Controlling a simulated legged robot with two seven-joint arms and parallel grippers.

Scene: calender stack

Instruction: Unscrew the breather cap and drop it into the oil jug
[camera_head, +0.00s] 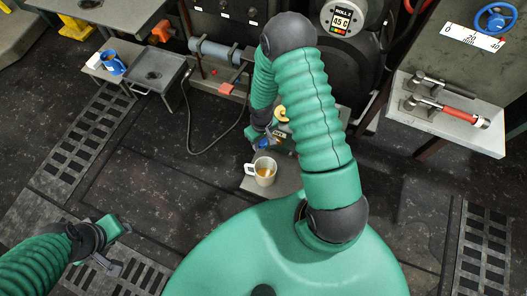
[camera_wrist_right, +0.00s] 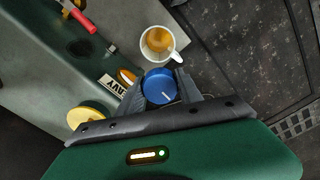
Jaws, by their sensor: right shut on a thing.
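The blue breather cap (camera_wrist_right: 158,87) sits between the fingers of my right gripper (camera_wrist_right: 160,90), which is shut on it, in the right wrist view. In the head view my right gripper (camera_head: 264,143) is low beyond my green arm, with a bit of the blue cap showing. I cannot tell whether the cap is still seated on its thread. A blue jug (camera_head: 114,63), likely the oil jug, stands on a small side shelf at the upper left. My left gripper (camera_head: 114,246) is at the lower left, away from everything; its finger opening is unclear.
A white mug (camera_head: 264,172) with amber liquid stands close in front of the right gripper; it also shows in the wrist view (camera_wrist_right: 158,43). A yellow round part (camera_wrist_right: 88,118) is beside the gripper. The left floor is open.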

